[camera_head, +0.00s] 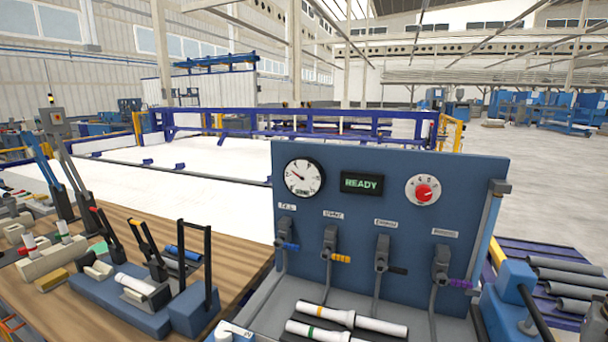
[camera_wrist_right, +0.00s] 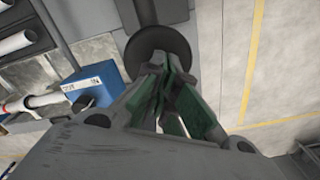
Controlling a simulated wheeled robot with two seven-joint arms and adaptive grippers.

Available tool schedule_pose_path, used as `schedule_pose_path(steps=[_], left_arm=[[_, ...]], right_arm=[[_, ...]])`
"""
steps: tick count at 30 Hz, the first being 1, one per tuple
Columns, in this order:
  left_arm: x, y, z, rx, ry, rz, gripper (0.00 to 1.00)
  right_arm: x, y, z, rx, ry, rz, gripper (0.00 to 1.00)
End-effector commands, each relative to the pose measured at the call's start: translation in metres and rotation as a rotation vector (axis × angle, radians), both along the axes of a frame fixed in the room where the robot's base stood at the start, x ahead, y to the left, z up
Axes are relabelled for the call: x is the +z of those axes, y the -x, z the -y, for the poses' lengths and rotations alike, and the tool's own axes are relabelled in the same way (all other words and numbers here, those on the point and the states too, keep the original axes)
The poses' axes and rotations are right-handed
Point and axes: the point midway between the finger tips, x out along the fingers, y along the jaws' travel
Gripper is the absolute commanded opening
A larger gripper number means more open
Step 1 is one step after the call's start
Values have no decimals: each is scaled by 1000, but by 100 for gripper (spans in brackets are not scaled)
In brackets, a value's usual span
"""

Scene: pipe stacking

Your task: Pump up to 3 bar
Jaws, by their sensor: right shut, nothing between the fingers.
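A round white pressure gauge (camera_head: 304,177) is at the upper left of an upright blue panel (camera_head: 400,210); its dark needle points up-left, and its scale is too small to read. A display (camera_head: 361,183) beside it reads "READY". A red knob (camera_head: 424,193) sits on a numbered white dial to the right. Which item is the pump is not clear. My right gripper (camera_wrist_right: 172,105), with green finger pads, is shut and empty in the right wrist view. A dark round disc (camera_wrist_right: 158,52) on a grey post lies just beyond its fingertips; contact cannot be told. My left gripper is out of view.
Below the gauge are valves with blue (camera_head: 287,246), yellow (camera_head: 340,259), black and purple (camera_head: 460,283) handles. White pipes (camera_head: 352,318) lie in front. A wooden bench (camera_head: 130,228) with upright levers stands left. A blue block (camera_wrist_right: 92,86) is left of my right gripper.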

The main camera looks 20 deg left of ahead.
Motion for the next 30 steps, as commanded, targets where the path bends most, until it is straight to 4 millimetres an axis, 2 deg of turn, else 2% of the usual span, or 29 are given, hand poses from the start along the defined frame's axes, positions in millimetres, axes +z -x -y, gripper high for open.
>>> schedule_pose_path(steps=[6,15,30], left_arm=[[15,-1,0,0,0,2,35],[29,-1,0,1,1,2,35],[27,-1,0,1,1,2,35]], right_arm=[[22,2,0,0,0,0,0],[42,4,0,0,1,0,0],[41,4,-1,0,0,0,0]])
